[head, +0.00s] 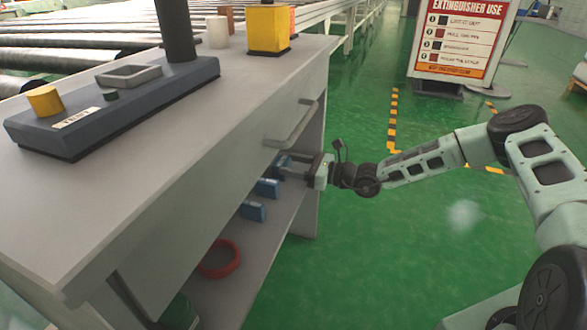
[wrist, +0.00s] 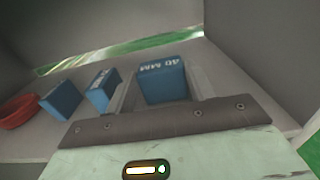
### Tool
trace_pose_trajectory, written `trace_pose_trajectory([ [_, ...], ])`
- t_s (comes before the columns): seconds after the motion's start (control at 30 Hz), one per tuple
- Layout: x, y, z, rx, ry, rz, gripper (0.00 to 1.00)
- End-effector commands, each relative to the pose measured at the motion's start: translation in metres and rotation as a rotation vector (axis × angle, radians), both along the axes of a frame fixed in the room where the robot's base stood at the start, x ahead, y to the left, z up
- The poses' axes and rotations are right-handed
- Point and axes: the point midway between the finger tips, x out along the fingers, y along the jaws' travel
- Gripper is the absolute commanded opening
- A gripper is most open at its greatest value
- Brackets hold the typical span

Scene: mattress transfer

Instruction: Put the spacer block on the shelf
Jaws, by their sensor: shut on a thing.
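A blue spacer block (wrist: 165,85) with white "40 MM" lettering sits between the two fingers of my gripper (wrist: 163,92) in the wrist view. My gripper (head: 296,164) is shut on it and reaches into the open shelf space under the bench top in the head view. The held block is mostly hidden there by the gripper. The grey shelf (head: 274,233) lies below the bench top. I cannot tell whether the held block touches the shelf.
Two more blue blocks (head: 267,188) (head: 252,211) stand on the shelf beside the held block. A red ring (head: 220,259) lies farther along it. A bench handle (head: 292,126) sticks out above my gripper. The green floor (head: 400,250) beside the bench is clear.

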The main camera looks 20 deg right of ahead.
Motion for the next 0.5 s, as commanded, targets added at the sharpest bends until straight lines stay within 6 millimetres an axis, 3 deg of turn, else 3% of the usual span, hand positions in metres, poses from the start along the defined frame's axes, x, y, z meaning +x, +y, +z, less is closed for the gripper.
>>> trace_pose_trajectory([
  [0.27, 0.0003, 0.0, -0.0023, 0.001, 0.0, -0.001, 0.29],
  [0.3, 0.0002, 0.0, -0.0029, 0.001, 0.001, -0.001, 0.59],
  [0.37, 0.0002, 0.0, -0.0028, 0.001, 0.001, -0.001, 0.76],
  [0.5, 0.0001, 0.0, -0.0028, 0.001, 0.001, 0.0, 0.76],
])
